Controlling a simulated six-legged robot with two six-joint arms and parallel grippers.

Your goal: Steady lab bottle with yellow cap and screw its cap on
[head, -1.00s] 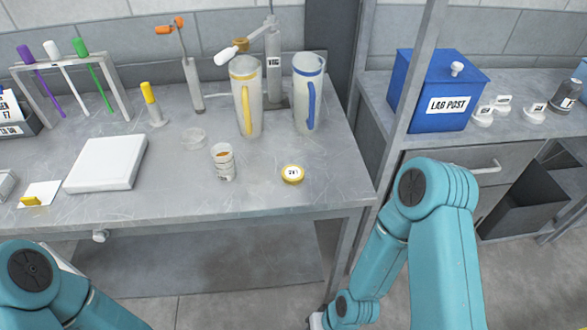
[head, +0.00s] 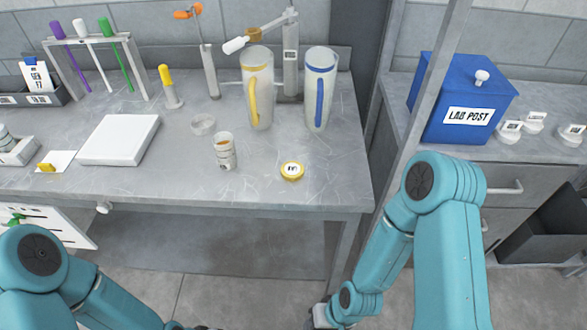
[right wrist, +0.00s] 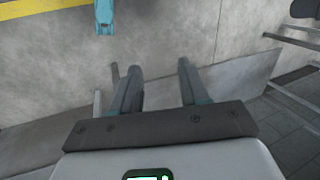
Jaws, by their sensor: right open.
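The lab bottle (head: 225,157) is a small clear container with a label and brown contents. It stands upright and uncapped near the middle of the bench. The yellow cap (head: 292,170) lies flat on the bench to its right, apart from it, with a label on top. My right gripper (right wrist: 157,68) is open and empty in the right wrist view, its fingers over the floor. In the head view my right arm hangs low in front of the bench. My left arm runs down to the bottom edge, and its gripper jaws are out of sight. Neither arm touches bottle or cap.
A white slab (head: 118,139) lies to the left. A metal post (head: 432,75) rises right of the bench (head: 250,190), whose front right is clear.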

